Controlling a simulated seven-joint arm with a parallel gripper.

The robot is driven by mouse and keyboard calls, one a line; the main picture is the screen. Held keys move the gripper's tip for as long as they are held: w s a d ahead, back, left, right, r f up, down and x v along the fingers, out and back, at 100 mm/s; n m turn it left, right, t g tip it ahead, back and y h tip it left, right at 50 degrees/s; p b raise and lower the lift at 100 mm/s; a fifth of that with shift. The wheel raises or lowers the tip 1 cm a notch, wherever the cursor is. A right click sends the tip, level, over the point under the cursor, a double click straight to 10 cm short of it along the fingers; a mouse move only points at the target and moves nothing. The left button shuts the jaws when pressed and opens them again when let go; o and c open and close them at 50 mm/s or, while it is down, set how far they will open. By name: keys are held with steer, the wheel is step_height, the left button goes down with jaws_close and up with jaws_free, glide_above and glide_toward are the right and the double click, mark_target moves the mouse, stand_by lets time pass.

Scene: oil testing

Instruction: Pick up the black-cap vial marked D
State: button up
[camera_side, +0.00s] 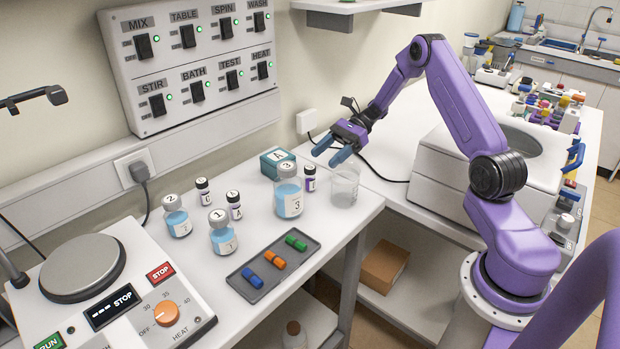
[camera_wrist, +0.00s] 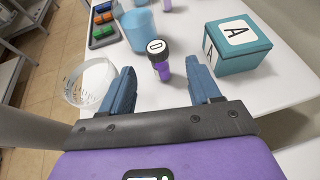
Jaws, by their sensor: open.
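The vial marked D (camera_wrist: 158,52) has a black cap with a white D label and a purple body. It stands upright between the teal box and the large blue bottle in the wrist view. In the side view it appears as the small black-capped vial (camera_side: 310,178) right of bottle 3, its letter too small to read. My gripper (camera_side: 331,152) is open and empty, above and slightly right of the vial in the side view. In the wrist view the fingers (camera_wrist: 160,76) sit either side of the line to the vial, with the vial beyond the tips.
A clear beaker (camera_side: 345,183) stands close right of the vial. Bottle 3 (camera_side: 289,198) and the teal box marked A (camera_side: 272,166) are close on its left. Two other small black-capped vials (camera_side: 203,191) (camera_side: 235,206) stand farther left. A tray (camera_side: 258,290) lies in front.

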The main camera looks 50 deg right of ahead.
mark_target(307, 173)
steer(key=x, duration=0.9)
steer(key=shift+a+r, duration=0.1)
steer(key=shift+c, duration=0.3)
steer(key=c, duration=1)
